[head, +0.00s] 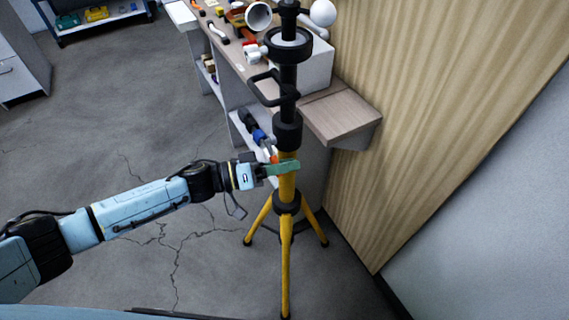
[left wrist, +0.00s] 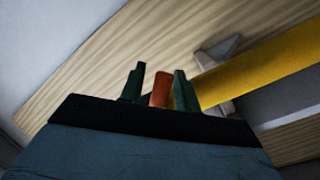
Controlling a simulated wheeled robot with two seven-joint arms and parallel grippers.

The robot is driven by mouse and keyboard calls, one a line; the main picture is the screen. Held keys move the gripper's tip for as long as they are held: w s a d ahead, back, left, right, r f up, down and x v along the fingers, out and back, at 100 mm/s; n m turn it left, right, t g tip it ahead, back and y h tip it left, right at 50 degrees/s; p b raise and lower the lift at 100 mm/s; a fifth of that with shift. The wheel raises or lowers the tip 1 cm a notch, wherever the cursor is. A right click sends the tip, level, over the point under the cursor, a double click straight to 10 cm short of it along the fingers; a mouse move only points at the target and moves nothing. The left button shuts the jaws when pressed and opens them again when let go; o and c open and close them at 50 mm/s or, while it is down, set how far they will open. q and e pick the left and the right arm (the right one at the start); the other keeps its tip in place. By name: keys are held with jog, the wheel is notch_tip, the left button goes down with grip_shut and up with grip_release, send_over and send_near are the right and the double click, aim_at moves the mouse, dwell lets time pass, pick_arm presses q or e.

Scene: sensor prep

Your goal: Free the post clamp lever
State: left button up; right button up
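The post (head: 287,180) of a yellow tripod stand rises beside the desk, with a black upper section above a dark collar. An orange clamp lever (head: 274,156) shows small at the post, just above my green fingers. My left gripper (head: 283,168) reaches in from the left and its fingers lie at the yellow post just below the collar. In the left wrist view, the orange lever (left wrist: 160,90) stands between the two green fingers of the gripper (left wrist: 159,90), nearer the right one, with a narrow gap at the left. The yellow post (left wrist: 265,68) runs off to the right. My right gripper is out of view.
A desk (head: 340,112) with small items stands behind the post. A ribbed wood panel (head: 430,110) is close on the right. The tripod's legs (head: 285,265) spread on the cracked floor (head: 120,130), which is open at the left.

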pick_arm(q)
grip_shut()
jog(key=shift+w+a+f+m+p, duration=0.15)
jog(key=shift+w+f+m+p, duration=0.2)
jog(key=shift+m, duration=0.35)
jog(key=shift+o, duration=0.9)
grip_release()
jog(key=shift+s+r, duration=0.1)
jog(key=shift+s, duration=0.05)
jog(key=shift+y, duration=0.3)
